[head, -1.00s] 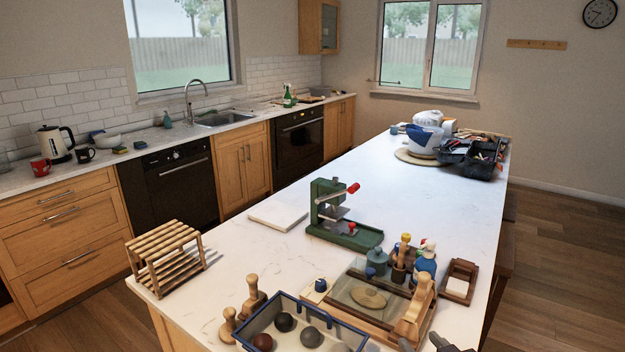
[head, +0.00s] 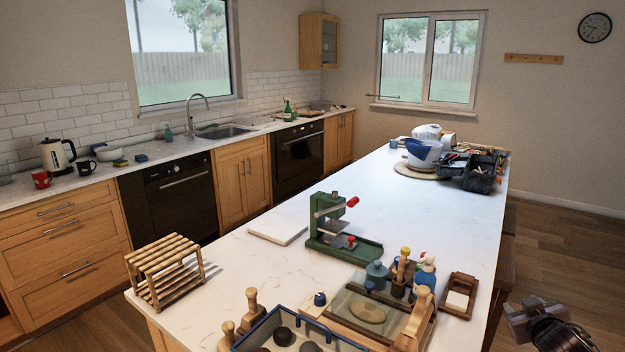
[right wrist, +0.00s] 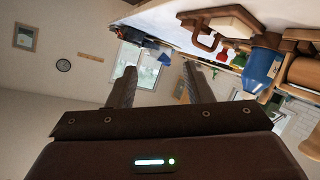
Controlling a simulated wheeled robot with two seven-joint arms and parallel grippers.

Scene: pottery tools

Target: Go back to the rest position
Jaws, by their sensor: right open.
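My right gripper (head: 522,312) is at the lower right of the head view, off the right edge of the white island. In the right wrist view its two fingers (right wrist: 158,88) stand apart with nothing between them. My left gripper is out of view. On the island's near end are a blue-rimmed crate (head: 345,338) with dark balls, a wooden board (head: 340,310) with a clay slab, a small wooden tray (head: 472,296) and a green press (head: 345,245).
A slatted wooden rack (head: 165,270) stands at the island's left corner. The middle of the island (head: 410,215) is clear.

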